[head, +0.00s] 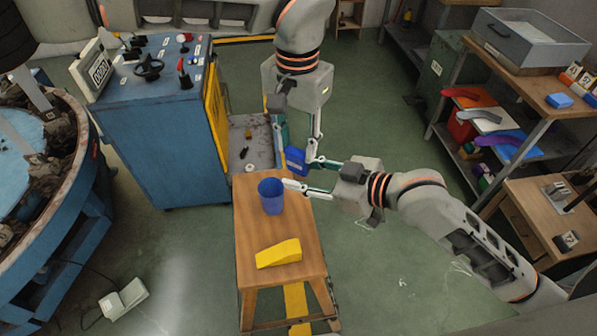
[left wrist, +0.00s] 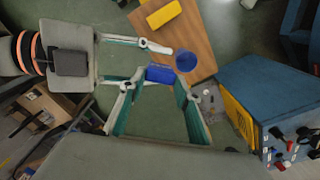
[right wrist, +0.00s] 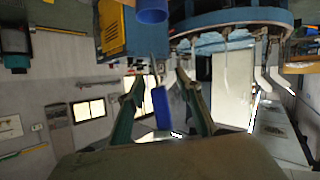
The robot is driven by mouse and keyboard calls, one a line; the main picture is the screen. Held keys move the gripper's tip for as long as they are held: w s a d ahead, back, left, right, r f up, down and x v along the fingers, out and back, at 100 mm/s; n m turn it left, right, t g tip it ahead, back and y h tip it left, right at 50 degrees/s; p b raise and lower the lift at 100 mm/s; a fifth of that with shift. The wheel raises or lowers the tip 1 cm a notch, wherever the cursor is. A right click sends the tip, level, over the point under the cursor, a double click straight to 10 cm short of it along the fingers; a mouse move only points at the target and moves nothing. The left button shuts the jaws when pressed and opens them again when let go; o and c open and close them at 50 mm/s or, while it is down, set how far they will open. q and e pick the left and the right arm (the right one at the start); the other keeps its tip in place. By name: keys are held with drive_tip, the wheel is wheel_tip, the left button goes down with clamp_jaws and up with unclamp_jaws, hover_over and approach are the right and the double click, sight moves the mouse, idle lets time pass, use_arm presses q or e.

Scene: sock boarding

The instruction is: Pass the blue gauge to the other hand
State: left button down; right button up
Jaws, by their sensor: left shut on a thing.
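The blue gauge (head: 295,160) is a small blue block held in the air beyond the wooden stool's far edge. My left gripper (head: 299,152) comes from above and is shut on it. In the left wrist view the gauge (left wrist: 158,74) sits between that gripper's fingertips. My right gripper (head: 305,174) reaches in from the right with fingers spread, close to the gauge. In the right wrist view the gauge (right wrist: 161,107) stands between the open right fingers (right wrist: 159,88), with a gap at each side. Whether either right finger touches it I cannot tell.
The wooden stool (head: 305,232) carries a blue cup (head: 271,197), close to the right gripper's near finger, and a yellow wedge (head: 278,253). A blue control cabinet (head: 160,140) stands at the left. A workbench with shelves (head: 500,75) is at the right. The floor between is mostly clear.

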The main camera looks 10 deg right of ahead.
drive_tip(key=shift+w+a+f, duration=0.25)
drive_tip(key=shift+w+a, duration=0.1)
drive_tip(key=shift+a, duration=0.05)
clamp_jaws()
use_arm(q)
drive_tip(key=c, duration=1.4)
unclamp_jaws()
